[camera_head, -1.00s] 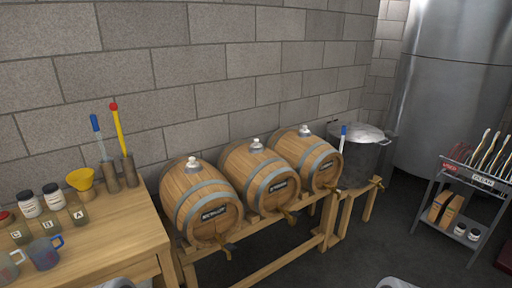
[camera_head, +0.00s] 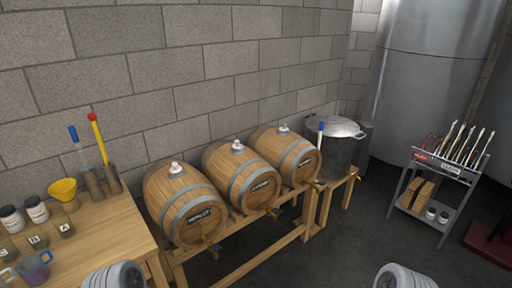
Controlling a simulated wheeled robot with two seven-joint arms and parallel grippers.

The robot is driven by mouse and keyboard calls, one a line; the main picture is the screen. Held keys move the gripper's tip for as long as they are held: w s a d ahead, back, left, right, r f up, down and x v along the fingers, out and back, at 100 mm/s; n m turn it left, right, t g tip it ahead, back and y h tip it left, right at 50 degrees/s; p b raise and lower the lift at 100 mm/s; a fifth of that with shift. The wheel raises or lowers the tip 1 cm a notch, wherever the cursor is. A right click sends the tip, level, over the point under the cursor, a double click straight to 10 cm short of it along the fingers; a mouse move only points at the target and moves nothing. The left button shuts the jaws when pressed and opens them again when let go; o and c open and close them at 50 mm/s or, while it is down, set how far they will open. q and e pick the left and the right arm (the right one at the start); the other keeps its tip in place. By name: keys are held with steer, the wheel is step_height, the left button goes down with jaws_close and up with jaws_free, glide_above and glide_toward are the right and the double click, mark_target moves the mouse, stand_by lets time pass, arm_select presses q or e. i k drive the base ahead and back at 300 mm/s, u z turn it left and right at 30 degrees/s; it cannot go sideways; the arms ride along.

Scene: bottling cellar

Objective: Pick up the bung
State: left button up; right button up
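Three wooden barrels lie on a wooden rack along the wall. A small white bung sits on top of each: the left one (camera_head: 175,168), the middle one (camera_head: 238,146) and the right one (camera_head: 283,129). Which of them the task means, I cannot tell. At the bottom edge, a grey rounded part of my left arm (camera_head: 113,275) and one of my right arm (camera_head: 403,277) show. The fingers of both grippers are out of view, and both arm parts are apart from the barrels.
A wooden table (camera_head: 108,228) at left holds jars, a yellow funnel (camera_head: 63,190), small bottles and a blue jug (camera_head: 34,267). A steel pot (camera_head: 340,150) stands right of the barrels. A grey cart (camera_head: 446,173) and a large steel tank (camera_head: 431,80) are at right. The floor between is clear.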

mark_target(237, 146)
steer(key=z, duration=1.15)
steer(key=i, duration=2.2)
steer(key=u, duration=2.95)
